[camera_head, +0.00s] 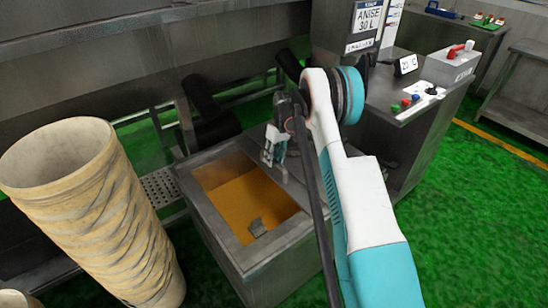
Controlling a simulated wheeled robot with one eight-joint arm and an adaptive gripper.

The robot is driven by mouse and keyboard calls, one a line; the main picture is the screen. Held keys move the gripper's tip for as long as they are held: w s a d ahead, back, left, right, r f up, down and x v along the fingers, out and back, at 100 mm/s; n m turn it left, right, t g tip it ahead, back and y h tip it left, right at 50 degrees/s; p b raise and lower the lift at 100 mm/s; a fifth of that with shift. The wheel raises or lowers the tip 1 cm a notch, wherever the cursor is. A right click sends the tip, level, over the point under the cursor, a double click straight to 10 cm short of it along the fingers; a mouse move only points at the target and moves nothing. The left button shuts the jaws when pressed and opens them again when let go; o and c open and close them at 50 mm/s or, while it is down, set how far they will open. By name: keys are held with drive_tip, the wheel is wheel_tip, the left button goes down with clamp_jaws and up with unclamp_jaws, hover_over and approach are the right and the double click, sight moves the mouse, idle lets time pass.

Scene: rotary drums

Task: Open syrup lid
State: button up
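The steel syrup tank (240,262) stands low in the middle. Orange-brown syrup (235,190) shows through its rectangular opening. A grey metal panel, apparently the lid (290,188), lies at the right of the opening, partly behind my arm. My gripper (270,158) points down at the tank's far right edge, near the panel. Its fingers are small and partly hidden, so I cannot tell whether they are open or touching anything.
A tall stack of tan buckets (95,215) stands at the left. A control cabinet (400,140) with coloured buttons is at the right, with a steel table (520,95) beyond. Long steel drum housing (130,65) runs behind. Green floor (460,220) is free at the right.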

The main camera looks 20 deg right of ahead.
wheel_tip(320, 180, up, 12)
drive_tip(key=d, duration=0.2)
drive_tip(key=shift+w+d, duration=0.15)
drive_tip(key=shift+w, duration=0.1)
drive_tip(key=shift+f, duration=0.15)
